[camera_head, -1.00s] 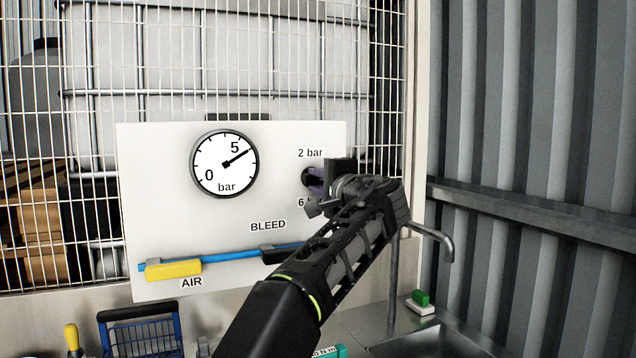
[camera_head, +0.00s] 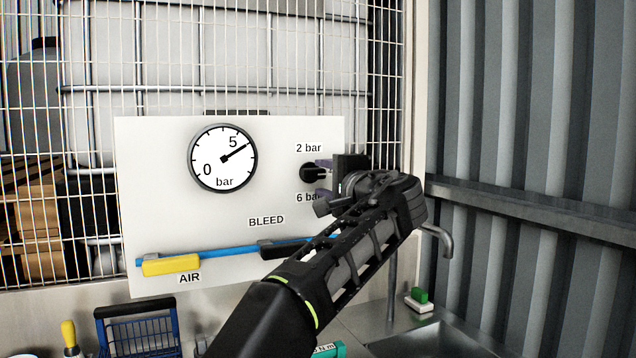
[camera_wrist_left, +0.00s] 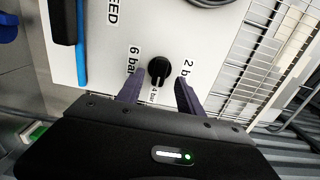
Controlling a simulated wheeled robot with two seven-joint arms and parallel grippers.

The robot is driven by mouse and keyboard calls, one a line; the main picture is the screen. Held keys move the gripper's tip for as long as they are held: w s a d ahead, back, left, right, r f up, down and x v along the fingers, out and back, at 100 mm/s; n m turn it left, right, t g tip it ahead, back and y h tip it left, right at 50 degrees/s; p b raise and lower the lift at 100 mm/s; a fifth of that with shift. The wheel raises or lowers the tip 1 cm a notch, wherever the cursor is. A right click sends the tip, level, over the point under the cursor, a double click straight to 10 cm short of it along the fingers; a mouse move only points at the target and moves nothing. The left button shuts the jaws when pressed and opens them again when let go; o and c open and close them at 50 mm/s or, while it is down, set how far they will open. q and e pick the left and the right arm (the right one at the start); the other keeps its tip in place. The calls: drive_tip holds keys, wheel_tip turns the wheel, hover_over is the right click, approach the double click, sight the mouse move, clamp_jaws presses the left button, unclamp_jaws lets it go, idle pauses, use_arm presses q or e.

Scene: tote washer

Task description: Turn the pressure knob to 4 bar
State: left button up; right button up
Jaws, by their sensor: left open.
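The black pressure knob (camera_head: 311,173) sits on the white panel (camera_head: 160,220) between the labels 2 bar and 6 bar. In the left wrist view the knob (camera_wrist_left: 158,68) shows a pointer ridge directed toward the 4 bar mark (camera_wrist_left: 154,95). My left gripper (camera_head: 322,179) is open, its two purple fingers apart just off the panel. In the wrist view the fingers (camera_wrist_left: 160,92) lie on either side of the knob's lower end, with gaps and no visible contact. My right gripper is not in view.
A yellow AIR lever (camera_head: 172,265) and a black BLEED lever (camera_head: 284,246) sit on a blue pipe low on the panel. A wire cage stands behind. A tap (camera_head: 440,238), sink and green-and-white brush (camera_head: 419,299) are at right; a blue basket (camera_head: 138,328) is below.

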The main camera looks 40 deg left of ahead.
use_arm(q)
drive_tip(key=v, duration=0.3)
drive_tip(key=shift+s+d+b, duration=0.15)
drive_tip(key=shift+d+b, duration=0.15)
idle(0.3)
